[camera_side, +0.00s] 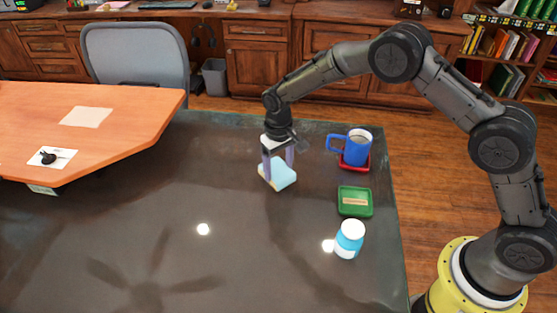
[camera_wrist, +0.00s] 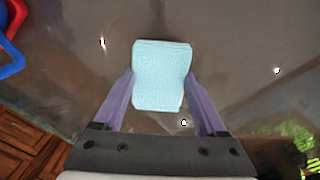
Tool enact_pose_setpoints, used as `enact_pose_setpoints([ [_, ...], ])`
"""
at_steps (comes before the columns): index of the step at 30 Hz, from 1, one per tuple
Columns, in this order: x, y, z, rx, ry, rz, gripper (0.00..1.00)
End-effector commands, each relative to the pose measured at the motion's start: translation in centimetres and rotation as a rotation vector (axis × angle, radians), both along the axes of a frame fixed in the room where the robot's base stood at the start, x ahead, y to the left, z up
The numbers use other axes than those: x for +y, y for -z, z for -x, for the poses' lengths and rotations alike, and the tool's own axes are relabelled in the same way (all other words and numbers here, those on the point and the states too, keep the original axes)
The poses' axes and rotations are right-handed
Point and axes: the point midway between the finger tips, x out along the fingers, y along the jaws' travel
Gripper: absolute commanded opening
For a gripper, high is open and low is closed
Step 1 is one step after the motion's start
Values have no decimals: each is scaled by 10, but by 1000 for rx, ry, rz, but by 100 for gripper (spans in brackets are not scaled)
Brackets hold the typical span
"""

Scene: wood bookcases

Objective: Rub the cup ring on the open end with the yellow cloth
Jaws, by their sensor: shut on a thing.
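My gripper (camera_side: 278,168) is shut on a folded cloth (camera_side: 282,177) that looks light blue on top with a pale cream edge, not plainly yellow. In the wrist view the cloth (camera_wrist: 161,78) sits squarely between the two purple fingers of my gripper (camera_wrist: 160,88). The cloth is at or just above the dark tabletop (camera_side: 190,180); I cannot tell whether it touches. I cannot make out a cup ring in either view. Part of the table under the cloth is hidden.
A green tray (camera_side: 355,202) and a white-and-blue jar (camera_side: 349,239) stand nearer. A wooden desk (camera_side: 110,110) borders the left. The tabletop's middle and front left are clear, with bright reflections.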

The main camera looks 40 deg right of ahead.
Motion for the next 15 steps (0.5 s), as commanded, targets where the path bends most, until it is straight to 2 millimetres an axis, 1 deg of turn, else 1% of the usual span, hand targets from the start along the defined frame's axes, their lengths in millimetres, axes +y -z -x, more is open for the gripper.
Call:
enact_pose_setpoints([
  [4, 0, 20, 1, 3, 0, 1, 29],
  [5, -3, 19, 2, 0, 1, 0, 31],
  [6, -6, 19, 5, 1, 2, 0, 22],
  [15, -25, 21, 26, 4, 1, 1, 22],
])
